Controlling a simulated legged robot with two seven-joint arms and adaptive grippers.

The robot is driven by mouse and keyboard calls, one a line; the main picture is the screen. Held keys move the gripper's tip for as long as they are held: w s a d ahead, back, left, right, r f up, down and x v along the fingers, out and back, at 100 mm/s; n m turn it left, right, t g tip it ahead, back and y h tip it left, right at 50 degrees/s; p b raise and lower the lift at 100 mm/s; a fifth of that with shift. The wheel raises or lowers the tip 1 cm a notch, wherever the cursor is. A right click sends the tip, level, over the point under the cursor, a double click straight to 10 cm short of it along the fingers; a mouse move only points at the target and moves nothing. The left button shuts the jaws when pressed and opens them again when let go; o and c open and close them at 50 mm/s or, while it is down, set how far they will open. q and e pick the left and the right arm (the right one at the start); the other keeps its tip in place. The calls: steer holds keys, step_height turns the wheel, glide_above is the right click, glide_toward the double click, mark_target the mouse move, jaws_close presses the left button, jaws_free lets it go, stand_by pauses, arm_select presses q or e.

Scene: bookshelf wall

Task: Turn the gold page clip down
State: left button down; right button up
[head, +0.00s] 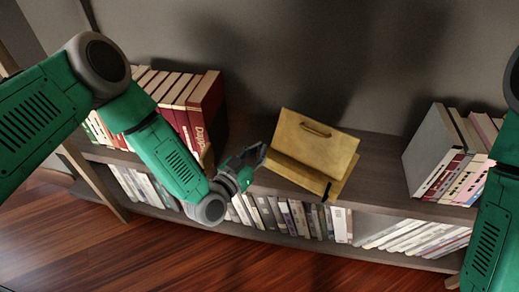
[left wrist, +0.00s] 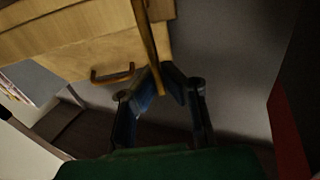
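A yellow wooden book stand (head: 325,150) stands on the shelf top in the middle of the head view. A gold bar-shaped clip (head: 316,130) sits on the upper part of its tilted panel. The clip also shows in the left wrist view (left wrist: 112,75), left of the fingers. My left gripper (head: 256,157) is just left of the stand, apart from the clip. In the left wrist view its fingertips (left wrist: 166,72) are close together around a thin wooden edge of the stand; I cannot tell whether they touch it. My right gripper is out of view.
Red and white books (head: 185,105) stand behind my left arm. More books (head: 455,150) stand at the right on the shelf top (head: 385,160). A small black piece (head: 327,191) is at the stand's front edge. The shelf top right of the stand is free. Books fill the lower shelf.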

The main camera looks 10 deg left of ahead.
arm_select(q)
steer(key=shift+s+d+m+p, duration=0.3)
steer(key=shift+d+m+p, duration=0.25)
steer(key=shift+m+p, duration=0.4)
steer(key=shift+s+d+m+p, duration=0.15)
steer(key=shift+d+m+p, duration=0.25)
steer(key=shift+m, duration=0.25)
steer(key=shift+s+d+f+m+p, duration=0.25)
steer(key=shift+d+m+p, duration=0.25)
steer(key=shift+m, duration=0.5)
steer(key=shift+s+d+f+m+p, duration=0.15)
steer(key=shift+d+f+m+p, duration=0.2)
steer(key=shift+m, duration=0.55)
steer(key=c, duration=1.7)
jaws_free()
